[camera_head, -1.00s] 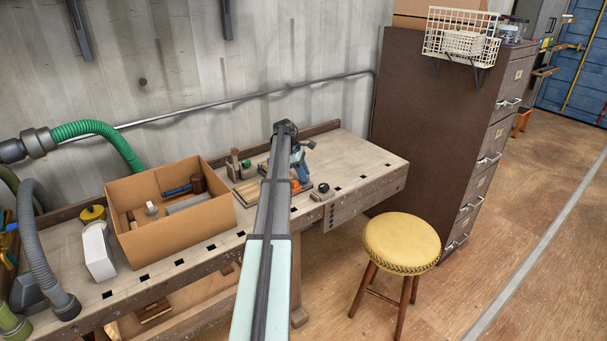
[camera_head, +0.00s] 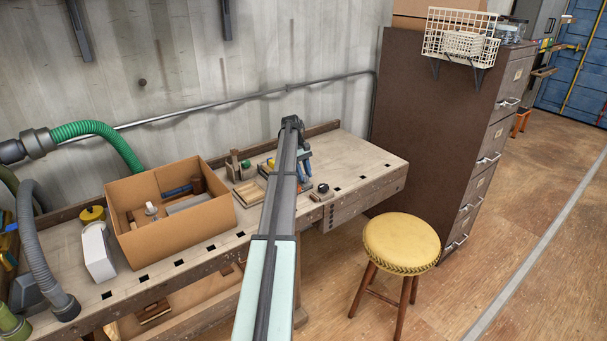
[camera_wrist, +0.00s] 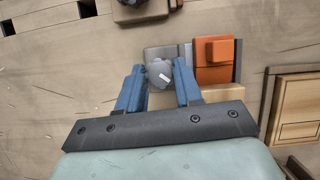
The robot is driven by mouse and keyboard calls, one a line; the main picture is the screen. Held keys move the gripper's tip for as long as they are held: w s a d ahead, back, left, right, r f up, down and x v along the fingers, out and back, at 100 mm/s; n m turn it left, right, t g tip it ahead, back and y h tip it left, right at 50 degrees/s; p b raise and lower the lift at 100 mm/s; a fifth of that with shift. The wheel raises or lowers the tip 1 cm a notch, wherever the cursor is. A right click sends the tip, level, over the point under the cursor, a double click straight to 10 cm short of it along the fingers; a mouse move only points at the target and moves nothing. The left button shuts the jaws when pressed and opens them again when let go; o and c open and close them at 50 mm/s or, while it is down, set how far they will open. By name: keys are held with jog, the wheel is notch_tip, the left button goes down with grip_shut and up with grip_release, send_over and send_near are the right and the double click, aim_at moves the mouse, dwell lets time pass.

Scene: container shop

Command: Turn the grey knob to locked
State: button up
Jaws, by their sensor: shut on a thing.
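The grey knob (camera_wrist: 160,73) is in the upper middle of the wrist view, round, with a short white mark on its face. It sits on a grey plate (camera_wrist: 185,50) fixed to a wooden block (camera_wrist: 225,93). My gripper (camera_wrist: 160,76) has its two blue fingers on either side of the knob, shut on it. In the head view my arm hides the knob, and the blue gripper (camera_head: 303,168) shows only in part over the bench. I cannot read any locked marking.
An orange block-like switch (camera_wrist: 214,60) stands right beside the knob. A wooden framed piece (camera_wrist: 297,108) lies farther right. In the head view, a cardboard box (camera_head: 180,235) stands on the workbench (camera_head: 370,160), and a yellow stool (camera_head: 401,245) stands in front.

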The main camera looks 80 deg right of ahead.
jog(key=shift+m, duration=0.4)
jog(key=o, duration=1)
jog(key=shift+o, duration=0.2)
jog(key=shift+r, duration=0.1)
jog(key=v, duration=1.1)
jog(key=shift+d+r, duration=0.25)
jog(key=shift+r, duration=0.05)
